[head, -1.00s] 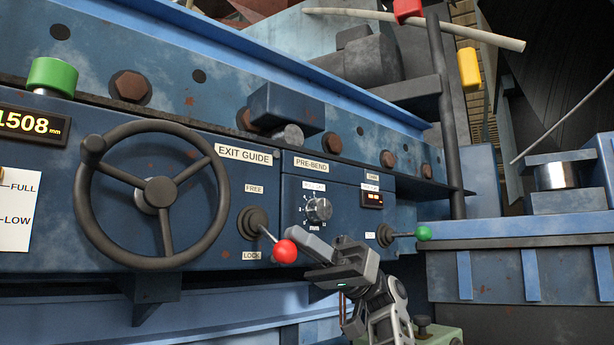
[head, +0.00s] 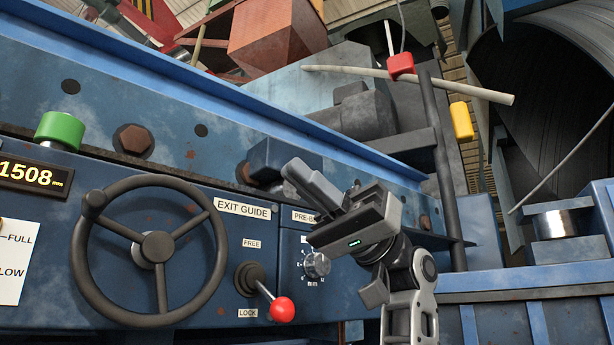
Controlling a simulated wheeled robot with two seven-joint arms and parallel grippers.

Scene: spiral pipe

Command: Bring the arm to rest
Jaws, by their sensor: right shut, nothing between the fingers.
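My right gripper (head: 301,180) is in front of the blue machine panel (head: 225,285), at the right of the handwheel. Its fingers are shut with nothing between them, and they point up and to the left. It covers part of the PRE-BEND label and the panel's right side. The red-knobbed EXIT GUIDE lever (head: 281,308) is below and left of the gripper, apart from it, with its knob down toward LOCK. My left gripper is not in view.
A black handwheel (head: 155,247) and a green button (head: 59,128) are at left. The PRE-BEND dial (head: 317,264) sits just below the gripper. A red box (head: 401,65) and a yellow box (head: 461,121) hang at upper right. A blue ledge runs behind the gripper.

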